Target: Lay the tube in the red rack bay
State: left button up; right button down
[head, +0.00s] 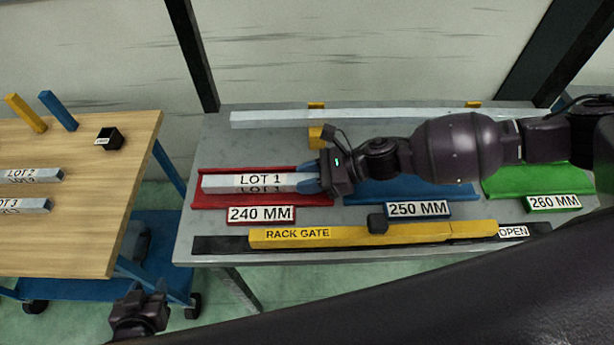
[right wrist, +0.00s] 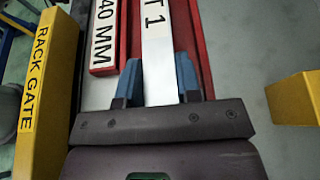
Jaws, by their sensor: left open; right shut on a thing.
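The silver square tube (head: 250,182) marked LOT 1 lies along the red rack bay (head: 185,195), which carries the 240 MM label (head: 262,214). My right gripper (head: 308,178) is shut on the tube's right end. In the right wrist view, its blue fingers (right wrist: 158,80) sit on both sides of the tube (right wrist: 158,50), with the red bay (right wrist: 205,50) close around it. Whether the tube touches the bay floor, I cannot tell. My left gripper (head: 148,292) is open and empty, low in front of the wooden table.
A blue bay (head: 375,192) marked 250 MM and a green bay (head: 510,180) marked 260 MM lie to the right. The yellow rack gate (head: 345,234) runs along the front, near an OPEN label. More tubes (head: 30,175) lie on the wooden table (head: 80,225) at left.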

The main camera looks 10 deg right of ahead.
jog(key=shift+f, duration=0.1)
jog(key=c, duration=1.1)
grip_release()
jog(key=shift+r, duration=0.2)
jog(key=b+v, duration=0.1)
jog(key=v, duration=0.9)
jog(key=shift+d, duration=0.15)
jog(key=shift+v, duration=0.85)
jog(key=shift+r, duration=0.1)
